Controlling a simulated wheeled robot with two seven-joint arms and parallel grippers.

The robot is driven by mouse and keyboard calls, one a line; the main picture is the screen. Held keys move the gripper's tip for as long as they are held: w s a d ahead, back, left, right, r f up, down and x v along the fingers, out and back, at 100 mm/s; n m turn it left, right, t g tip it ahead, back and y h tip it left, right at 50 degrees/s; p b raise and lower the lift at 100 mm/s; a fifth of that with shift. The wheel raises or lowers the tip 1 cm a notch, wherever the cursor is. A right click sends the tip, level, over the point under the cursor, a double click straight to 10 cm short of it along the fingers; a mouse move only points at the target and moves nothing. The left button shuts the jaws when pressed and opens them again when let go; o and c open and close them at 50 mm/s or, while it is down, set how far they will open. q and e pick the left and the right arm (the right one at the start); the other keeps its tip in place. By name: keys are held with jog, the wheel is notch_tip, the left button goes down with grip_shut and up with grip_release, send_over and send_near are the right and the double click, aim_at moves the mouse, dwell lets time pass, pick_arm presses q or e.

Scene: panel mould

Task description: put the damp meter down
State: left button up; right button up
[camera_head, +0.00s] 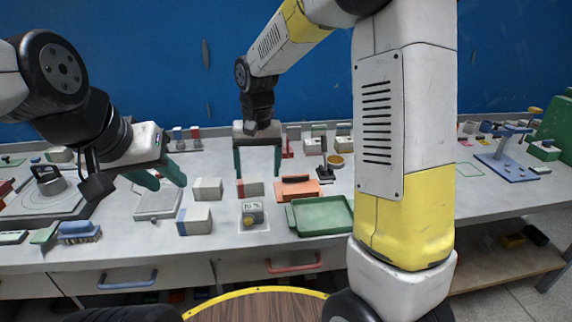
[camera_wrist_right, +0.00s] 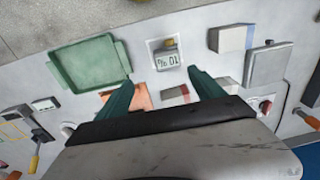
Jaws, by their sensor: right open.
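The damp meter (camera_head: 252,212), a small grey box with a display reading about 10 % and a yellowish round part, rests on the grey bench inside a pale square. It also shows in the right wrist view (camera_wrist_right: 167,60), just beyond the fingertips. My right gripper (camera_head: 258,174) is open and empty, its two green fingers apart, behind the meter in the head view and not touching it. The fingers also show in the right wrist view (camera_wrist_right: 160,79). My left gripper (camera_head: 160,178) is at the left above a grey flat block, its fingers apart with nothing seen between them.
Grey blocks (camera_head: 194,221) stand close on the left, and a small red-and-grey block (camera_head: 250,188) lies behind the meter. A blue brush (camera_head: 79,232) lies at the front left.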

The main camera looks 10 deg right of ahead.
jog(key=s+d+r+t, duration=0.2)
jog(key=s+d+r, duration=0.2)
jog(key=s, duration=0.2)
jog(key=s+d+r+t+y, duration=0.1)
jog(key=s+d+r, duration=0.2)
jog(key=s, duration=0.3)
jog(key=s+d+r+t, duration=0.2)
jog(key=s+d+r, duration=0.2)
jog(key=s, duration=0.3)
jog(key=shift+d+r+n+t+y, duration=0.3)
jog(key=shift+d+r+y, duration=0.05)
jog(key=shift+d+y, duration=0.1)
